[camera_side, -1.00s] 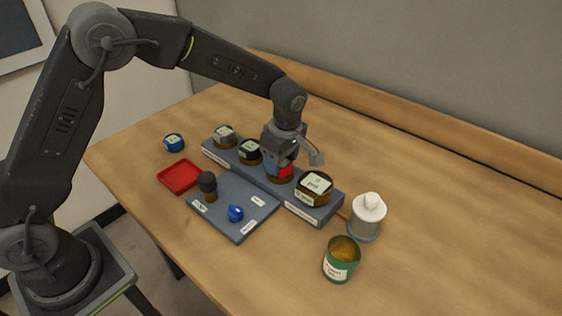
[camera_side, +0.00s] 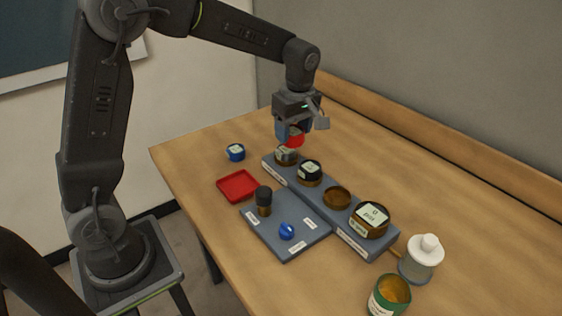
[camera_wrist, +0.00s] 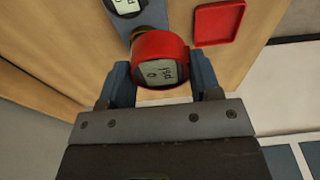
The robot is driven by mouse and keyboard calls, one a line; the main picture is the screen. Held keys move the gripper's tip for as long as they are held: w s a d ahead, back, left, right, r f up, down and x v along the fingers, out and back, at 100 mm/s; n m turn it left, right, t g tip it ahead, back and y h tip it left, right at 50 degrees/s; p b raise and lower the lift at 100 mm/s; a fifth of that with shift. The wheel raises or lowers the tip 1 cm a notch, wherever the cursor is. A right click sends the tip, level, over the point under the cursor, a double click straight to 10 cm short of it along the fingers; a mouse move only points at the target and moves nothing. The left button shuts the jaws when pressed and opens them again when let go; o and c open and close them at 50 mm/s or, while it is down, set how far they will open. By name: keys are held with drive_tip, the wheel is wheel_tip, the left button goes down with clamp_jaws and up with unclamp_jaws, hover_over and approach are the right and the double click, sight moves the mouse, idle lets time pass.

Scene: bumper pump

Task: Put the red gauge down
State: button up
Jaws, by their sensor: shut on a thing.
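My gripper (camera_side: 291,131) is shut on the red gauge (camera_side: 295,140) and holds it in the air near the far left end of the grey rail (camera_side: 354,237). In the wrist view the red gauge (camera_wrist: 160,47) sits between the two fingers, its pale display facing the camera. An empty brass seat (camera_side: 336,196) shows on the rail, between a black-rimmed gauge (camera_side: 310,171) and a large brass gauge (camera_side: 371,218). A grey gauge (camera_side: 286,153) stands at the rail's far end, just below the held gauge in the picture.
A blue gauge (camera_side: 236,152) stands on the table left of the rail. A red tray (camera_side: 238,185) and a grey plate (camera_side: 276,245) with a black-topped stamp-like piece (camera_side: 264,200) and a blue piece (camera_side: 287,231) lie in front. A white-capped bottle (camera_side: 422,259) and green can (camera_side: 390,295) stand right.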

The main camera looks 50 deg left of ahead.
drive_tip(key=s+a+f, duration=0.2)
drive_tip(key=s+a, duration=0.6)
drive_tip(key=s, duration=0.2)
drive_tip(key=s+a+f, duration=0.2)
drive_tip(key=s+a, duration=0.6)
drive_tip(key=s, duration=0.1)
drive_tip(key=w+d+f, duration=0.3)
drive_tip(key=w, duration=0.1)
drive_tip(key=w+d+f, duration=0.3)
drive_tip(key=w+d, duration=0.1)
drive_tip(key=shift+f, duration=2.4)
drive_tip(key=o, duration=1)
drive_tip(key=shift+f, duration=0.1)
wheel_tip(320, 180, up, 12)
drive_tip(key=d, duration=0.2)
drive_tip(key=s+d+r+m+t, duration=0.2)
drive_tip(key=s+d+r+m, duration=0.3)
drive_tip(key=m, duration=0.4)
drive_tip(key=s+d+r+m+t+h, duration=0.1)
drive_tip(key=s+d+r+m+t, duration=0.2)
drive_tip(key=s+d+m, duration=0.3)
drive_tip(key=d+r+m, duration=0.1)
drive_tip(key=m, duration=0.2)
drive_tip(key=shift+s+d+r+t, duration=0.2)
drive_tip(key=shift+s+r+t, duration=0.1)
drive_tip(key=shift+s+r, duration=0.1)
